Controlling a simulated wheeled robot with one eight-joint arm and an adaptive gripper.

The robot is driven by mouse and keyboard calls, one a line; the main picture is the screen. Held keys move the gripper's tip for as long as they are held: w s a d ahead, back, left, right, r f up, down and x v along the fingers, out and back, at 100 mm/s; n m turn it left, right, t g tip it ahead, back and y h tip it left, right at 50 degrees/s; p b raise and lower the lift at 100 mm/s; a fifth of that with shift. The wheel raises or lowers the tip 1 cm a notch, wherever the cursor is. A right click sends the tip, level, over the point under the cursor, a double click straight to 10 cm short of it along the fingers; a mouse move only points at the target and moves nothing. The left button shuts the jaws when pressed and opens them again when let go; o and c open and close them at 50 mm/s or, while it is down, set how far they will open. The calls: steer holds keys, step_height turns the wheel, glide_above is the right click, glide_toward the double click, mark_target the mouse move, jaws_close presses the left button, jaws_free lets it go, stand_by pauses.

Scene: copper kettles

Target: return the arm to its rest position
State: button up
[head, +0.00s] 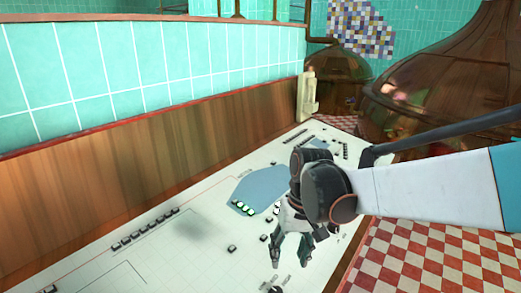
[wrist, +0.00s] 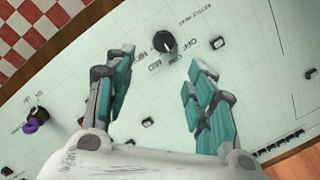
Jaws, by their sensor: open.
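My gripper (head: 290,252) hangs over the white control panel (head: 110,265) in the head view, with its fingers pointing down. In the wrist view my gripper (wrist: 158,78) has its teal-padded fingers spread apart, with nothing between them. A black round knob (wrist: 165,41) with a white pointer mark lies just beyond the fingertips, apart from them. Printed heat markings surround it. My arm stretches in from the right of the head view, and its rest position is not marked in either view.
Another knob with purple on it (wrist: 36,120) is at the panel's left in the wrist view. Small black buttons (head: 145,229) dot the panel. A wooden and teal-tiled wall (head: 120,175) runs behind it. Copper kettles (head: 455,75) stand beyond; red-and-white checkered floor (head: 425,260) lies right.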

steer(key=s+d+r+t, duration=0.3)
steer(key=s+d, duration=0.3)
steer(key=s, duration=0.1)
steer(key=s+d+r+m+t+h, duration=0.1)
steer(key=s+d+r+t, duration=0.1)
steer(key=s+d+t, duration=0.2)
steer(key=shift+s+d+r+h, duration=0.35)
steer(key=shift+s+d, duration=0.5)
steer(key=shift+s, duration=0.5)
